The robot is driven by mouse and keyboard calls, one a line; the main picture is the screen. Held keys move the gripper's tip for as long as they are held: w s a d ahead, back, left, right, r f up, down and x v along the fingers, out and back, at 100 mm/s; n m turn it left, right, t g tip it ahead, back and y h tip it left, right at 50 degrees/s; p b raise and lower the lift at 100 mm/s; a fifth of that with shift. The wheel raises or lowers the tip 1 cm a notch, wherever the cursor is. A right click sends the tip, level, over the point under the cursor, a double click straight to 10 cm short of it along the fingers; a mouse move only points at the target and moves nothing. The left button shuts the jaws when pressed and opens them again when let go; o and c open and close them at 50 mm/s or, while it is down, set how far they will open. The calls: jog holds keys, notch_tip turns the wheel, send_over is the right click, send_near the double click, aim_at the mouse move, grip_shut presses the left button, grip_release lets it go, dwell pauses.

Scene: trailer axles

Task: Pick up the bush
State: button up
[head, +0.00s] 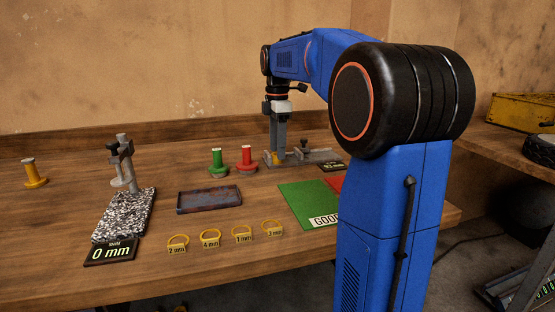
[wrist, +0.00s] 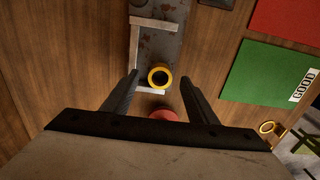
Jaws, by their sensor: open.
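The bush (wrist: 159,87) is a short yellow ring with a dark bore. In the wrist view it is at the near end of a grey, rust-marked metal fixture (wrist: 168,42) with pale edge strips. My gripper (wrist: 158,78) is open, with one finger on each side of the bush and a visible gap to both. In the head view my gripper (head: 278,158) points down at the fixture (head: 322,155). A bit of yellow (head: 267,157) shows beside the fingers; most of the bush is hidden there.
A red spool (head: 246,159) and a green spool (head: 217,162) stand left of my gripper. A rusty tray (head: 209,199), several yellow rings (head: 211,236), a granite gauge stand (head: 124,215) and a green GOOD mat (head: 305,202) lie nearer.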

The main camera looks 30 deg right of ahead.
jog(key=shift+f, duration=0.75)
jog(key=shift+c, duration=0.3)
jog(key=c, duration=1.2)
jog(key=shift+c, duration=0.2)
jog(key=shift+r, duration=0.15)
